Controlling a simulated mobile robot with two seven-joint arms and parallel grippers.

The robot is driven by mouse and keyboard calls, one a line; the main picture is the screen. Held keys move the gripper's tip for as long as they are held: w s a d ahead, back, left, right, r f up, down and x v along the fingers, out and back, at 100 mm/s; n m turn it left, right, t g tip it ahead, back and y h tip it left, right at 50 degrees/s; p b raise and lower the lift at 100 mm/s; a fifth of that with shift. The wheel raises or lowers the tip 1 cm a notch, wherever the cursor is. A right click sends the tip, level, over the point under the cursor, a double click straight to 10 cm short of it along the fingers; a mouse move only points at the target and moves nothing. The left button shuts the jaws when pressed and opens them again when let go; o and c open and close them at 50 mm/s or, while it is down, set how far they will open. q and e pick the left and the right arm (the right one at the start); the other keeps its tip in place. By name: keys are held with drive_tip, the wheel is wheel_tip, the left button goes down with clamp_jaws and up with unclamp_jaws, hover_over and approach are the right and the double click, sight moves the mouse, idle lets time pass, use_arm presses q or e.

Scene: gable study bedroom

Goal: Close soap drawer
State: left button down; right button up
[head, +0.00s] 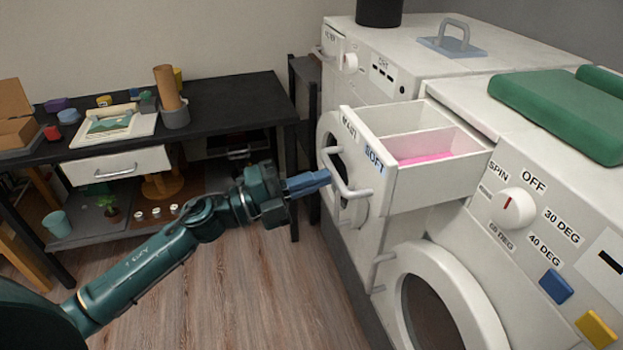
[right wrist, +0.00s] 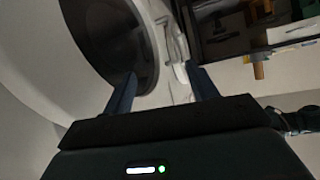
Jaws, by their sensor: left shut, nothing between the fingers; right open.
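The soap drawer (head: 433,178) is pulled well out of the front of the nearer white washing machine (head: 512,255). It has two compartments, and a pink substance (head: 426,158) lies in the one on the SOFT side. Its grey bar handle (head: 343,178) is on the front panel. My left gripper (head: 326,178) is shut and empty, with its blue fingertips just in front of the handle; I cannot tell if they touch it. My right gripper (right wrist: 163,90) shows only in the right wrist view, open and empty, with a white round door behind it.
A second washer (head: 400,50) stands behind, with a grey handled plate (head: 453,40) on top. Green folded cloth (head: 560,105) lies on the nearer machine. A black desk (head: 225,100) with several small items stands at left. The wooden floor between is clear.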

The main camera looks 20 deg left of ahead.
sight(404, 162)
use_arm(q)
drive_tip(key=f+x, duration=0.1)
drive_tip(key=x, duration=0.4)
drive_tip(key=f+x, duration=0.1)
drive_tip(key=x, duration=0.4)
drive_tip(key=f+p+x, duration=0.1)
drive_tip(key=x, duration=0.4)
drive_tip(key=shift+w+d+r, duration=0.1)
drive_tip(key=shift+w+d, duration=0.15)
drive_tip(key=shift+d, duration=0.35)
drive_tip(key=shift+w+d, duration=0.3)
drive_tip(key=shift+d, duration=0.15)
drive_tip(key=shift+r, duration=0.15)
use_arm(e)
drive_tip(key=shift+s+r, duration=0.1)
drive_tip(key=shift+r, duration=0.15)
use_arm(q)
drive_tip(key=shift+a, duration=0.1)
